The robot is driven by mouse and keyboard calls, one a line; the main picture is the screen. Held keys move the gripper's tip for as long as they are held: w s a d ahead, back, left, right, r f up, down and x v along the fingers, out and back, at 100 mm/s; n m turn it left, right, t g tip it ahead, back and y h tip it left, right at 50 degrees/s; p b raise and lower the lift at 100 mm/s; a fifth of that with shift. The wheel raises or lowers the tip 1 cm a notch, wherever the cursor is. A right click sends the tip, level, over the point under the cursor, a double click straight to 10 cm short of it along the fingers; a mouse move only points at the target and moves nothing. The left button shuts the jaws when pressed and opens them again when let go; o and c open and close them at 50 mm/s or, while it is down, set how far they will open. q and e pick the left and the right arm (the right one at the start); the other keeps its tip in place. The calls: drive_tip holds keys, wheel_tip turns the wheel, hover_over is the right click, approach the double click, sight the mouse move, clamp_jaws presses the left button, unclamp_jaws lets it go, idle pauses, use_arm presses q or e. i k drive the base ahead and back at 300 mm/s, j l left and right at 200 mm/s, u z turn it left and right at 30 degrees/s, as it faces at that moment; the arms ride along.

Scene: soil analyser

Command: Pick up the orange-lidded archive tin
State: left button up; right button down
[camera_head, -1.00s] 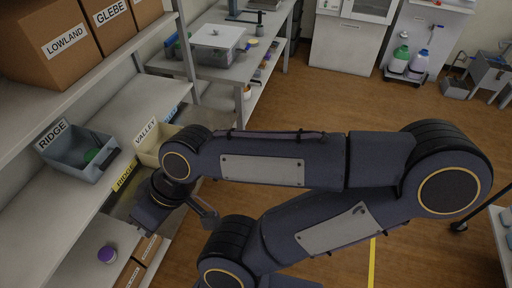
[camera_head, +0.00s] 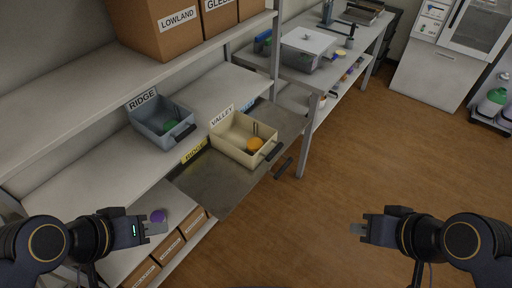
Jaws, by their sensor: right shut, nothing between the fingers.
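The orange-lidded tin (camera_head: 255,144) sits inside the cream bin (camera_head: 232,152) labelled VALLEY, near its front right corner; mostly its lid shows. The bin stands over a grey metal tray or drawer (camera_head: 215,182) at the shelf's front. My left gripper (camera_head: 156,229) is at the lower left, well short of the bin, and its jaw opening is not clear. My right gripper (camera_head: 364,230) is at the lower right over the floor, shut and empty, apart from the bin.
A grey-blue bin (camera_head: 150,125) labelled RIDGE holds a green-lidded item left of the cream bin. A purple-lidded tin (camera_head: 158,216) stands near my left gripper. Cardboard boxes (camera_head: 165,30) are on the upper shelf. The wooden floor (camera_head: 340,180) is clear.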

sight(254, 145)
drive_tip(key=u, duration=1)
drive_tip(key=i+l+u, duration=0.1)
drive_tip(key=l+u, duration=0.65)
drive_tip(key=l, duration=0.15)
drive_tip(key=l+u, duration=0.4)
drive_tip(key=l, duration=0.5)
drive_tip(key=k+l+u, duration=0.1)
drive_tip(key=l, duration=0.4)
drive_tip(key=k+l, duration=0.1)
drive_tip(key=l, duration=0.4)
drive_tip(key=u, duration=0.05)
